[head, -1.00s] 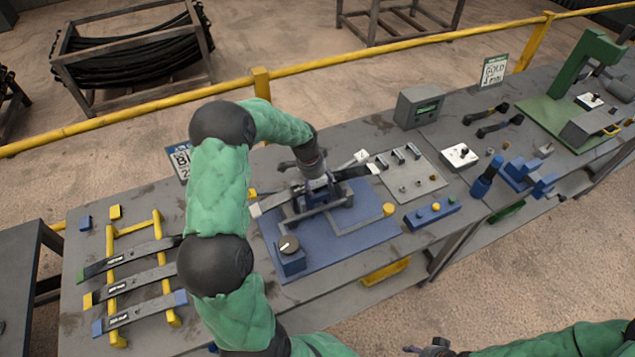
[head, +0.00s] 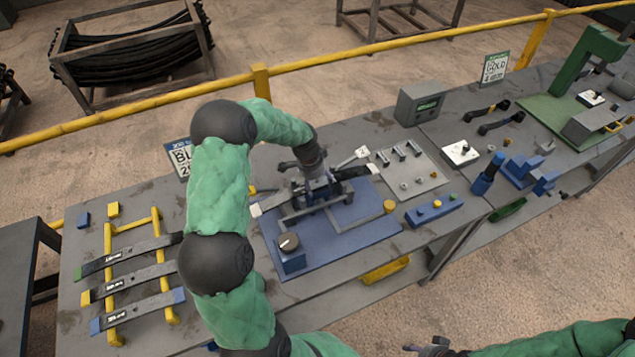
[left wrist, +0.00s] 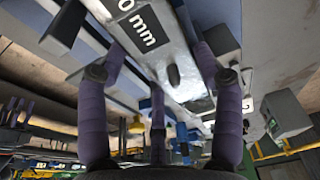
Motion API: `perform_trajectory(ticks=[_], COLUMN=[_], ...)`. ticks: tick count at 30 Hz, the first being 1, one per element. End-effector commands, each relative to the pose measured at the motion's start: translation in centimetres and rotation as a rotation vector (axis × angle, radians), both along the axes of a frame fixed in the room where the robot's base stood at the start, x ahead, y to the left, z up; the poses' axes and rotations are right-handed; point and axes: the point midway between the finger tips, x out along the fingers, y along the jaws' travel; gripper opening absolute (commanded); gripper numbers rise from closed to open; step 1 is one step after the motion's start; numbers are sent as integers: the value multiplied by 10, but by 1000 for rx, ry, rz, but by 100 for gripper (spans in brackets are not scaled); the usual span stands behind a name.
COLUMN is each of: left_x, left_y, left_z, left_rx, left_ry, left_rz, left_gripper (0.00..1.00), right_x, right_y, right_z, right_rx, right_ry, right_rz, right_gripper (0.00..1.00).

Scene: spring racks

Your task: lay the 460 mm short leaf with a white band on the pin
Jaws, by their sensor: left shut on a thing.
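My left gripper (head: 318,190) is over the blue fixture plate (head: 330,248), shut on a dark spring leaf (head: 354,172) with white ends. The leaf lies roughly along the bench, over the fixture's grey frame. In the left wrist view the leaf (left wrist: 150,28) is between the fingers, and its label reads "0 mm", the rest cut off. A short dark stub or hole shows on its face; I cannot tell which. The gripper hides the pin and whether the leaf touches it in the head view. My right gripper (head: 436,348) is at the bottom edge, its fingers unclear.
A yellow rack (head: 164,282) at left holds leaves with green, yellow and blue ends. A dial box (head: 290,253) stands on the plate's front. A grey parts board (head: 410,178), blue button box (head: 432,211) and grey display box (head: 420,105) stand to the right.

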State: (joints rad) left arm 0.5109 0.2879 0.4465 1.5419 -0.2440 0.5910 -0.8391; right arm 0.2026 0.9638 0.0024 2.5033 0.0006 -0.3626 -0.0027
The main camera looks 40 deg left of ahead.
Motion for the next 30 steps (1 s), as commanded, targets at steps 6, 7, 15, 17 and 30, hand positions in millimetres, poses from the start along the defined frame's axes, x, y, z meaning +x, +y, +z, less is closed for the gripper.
perform_trajectory(ticks=[6, 7, 15, 17, 30], left_x=[2, 2, 2, 2, -1], left_y=[2, 2, 2, 2, -1], left_z=[-1, -2, -2, -2, -7], left_rx=[3, 3, 3, 3, -3], left_ry=[-6, -6, -6, -6, 5], left_rz=[1, 1, 1, 1, -1], left_gripper=[27, 27, 27, 27, 100], right_x=[0, 0, 0, 0, 0], right_y=[0, 0, 0, 0, 0], right_z=[-3, -3, -4, -4, -4], right_rx=[0, 0, 0, 0, 0], right_ry=[0, 0, 0, 0, 0], right_rz=[0, 0, 0, 0, 0], right_gripper=[48, 48, 48, 48, 48])
